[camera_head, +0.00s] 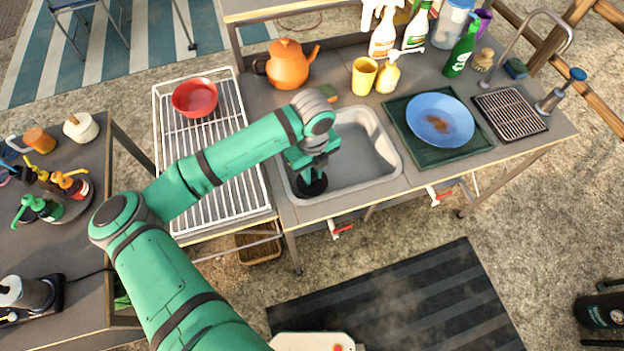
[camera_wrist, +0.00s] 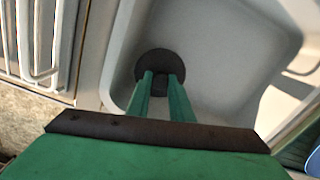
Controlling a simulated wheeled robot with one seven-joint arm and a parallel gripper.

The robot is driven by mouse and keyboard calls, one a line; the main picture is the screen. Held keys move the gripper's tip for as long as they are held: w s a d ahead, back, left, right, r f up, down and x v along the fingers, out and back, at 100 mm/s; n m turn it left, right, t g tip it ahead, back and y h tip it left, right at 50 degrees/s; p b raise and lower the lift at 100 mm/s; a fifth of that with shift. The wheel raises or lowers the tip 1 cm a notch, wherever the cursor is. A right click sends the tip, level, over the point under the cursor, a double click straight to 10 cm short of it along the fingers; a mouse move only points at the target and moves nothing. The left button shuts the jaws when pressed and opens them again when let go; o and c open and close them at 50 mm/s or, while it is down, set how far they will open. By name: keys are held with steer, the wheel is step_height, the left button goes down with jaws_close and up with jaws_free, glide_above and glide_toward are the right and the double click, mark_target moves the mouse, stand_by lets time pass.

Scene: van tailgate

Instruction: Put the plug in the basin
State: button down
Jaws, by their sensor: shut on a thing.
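The basin (camera_head: 372,158) is a pale grey sink set into the counter. The plug (camera_wrist: 160,62) is a dark round disc. In the wrist view my gripper (camera_wrist: 161,84) has its two green fingers shut on the raised middle of the plug. In the head view my gripper (camera_head: 311,178) points down over the left part of the basin, and the black plug (camera_head: 311,187) shows beneath it, inside the rim. I cannot tell whether the plug touches the basin floor. The drain is not visible.
A wire drying rack (camera_head: 215,140) with a red bowl (camera_head: 195,97) stands left of the basin. A dark green tray (camera_head: 398,110) with a blue plate (camera_head: 455,108) lies to the right. An orange kettle (camera_head: 288,68), a yellow cup (camera_head: 364,75) and bottles stand behind.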

mark_target(312, 182)
steer(key=shift+f, duration=2.1)
steer(key=shift+f, duration=0.1)
steer(key=c, duration=1.6)
jaws_free()
step_height(312, 182, up, 12)
steer(key=shift+r, duration=0.1)
steer(key=shift+s, duration=0.1)
